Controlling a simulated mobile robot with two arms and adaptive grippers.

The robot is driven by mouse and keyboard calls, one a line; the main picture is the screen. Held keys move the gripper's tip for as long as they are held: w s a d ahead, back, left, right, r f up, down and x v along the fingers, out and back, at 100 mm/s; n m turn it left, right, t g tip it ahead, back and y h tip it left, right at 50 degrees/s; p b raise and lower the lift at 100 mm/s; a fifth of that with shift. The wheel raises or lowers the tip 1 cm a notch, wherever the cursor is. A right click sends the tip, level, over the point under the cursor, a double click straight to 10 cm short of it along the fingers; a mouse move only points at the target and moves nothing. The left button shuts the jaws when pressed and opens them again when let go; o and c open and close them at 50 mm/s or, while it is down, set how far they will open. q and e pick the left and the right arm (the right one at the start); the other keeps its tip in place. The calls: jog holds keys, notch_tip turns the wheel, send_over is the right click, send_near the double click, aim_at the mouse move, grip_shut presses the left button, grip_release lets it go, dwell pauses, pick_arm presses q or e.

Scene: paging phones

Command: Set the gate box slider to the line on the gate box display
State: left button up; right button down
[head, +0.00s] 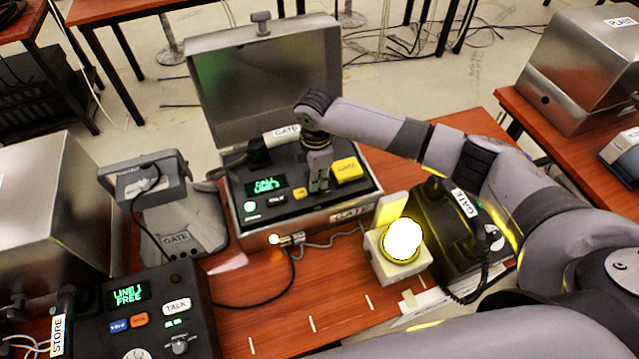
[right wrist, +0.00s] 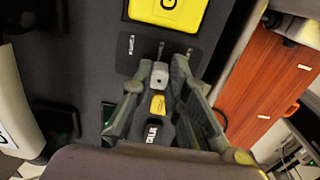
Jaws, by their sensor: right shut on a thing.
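The gate box (head: 310,224) stands on the table with its lid up. Its display (head: 265,186) shows green text, with a first line like "CALL" and a second line too small to read surely. My right gripper (head: 319,187) points down onto the box panel. In the right wrist view its fingers are shut around the grey slider knob (right wrist: 160,77). My left gripper is out of view.
A yellow button (head: 347,169) is right of my gripper on the panel. A lit lamp (head: 403,240) and black GATE phone (head: 447,228) stand to the right. The STORE console (head: 135,320) is at lower left. The open lid (head: 265,85) rises behind.

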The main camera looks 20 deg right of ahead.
jog(key=shift+w, duration=0.25)
jog(key=c, duration=1.6)
grip_release()
jog(key=shift+o, duration=0.2)
notch_tip(320, 180, up, 12)
jog(key=shift+s, duration=0.15)
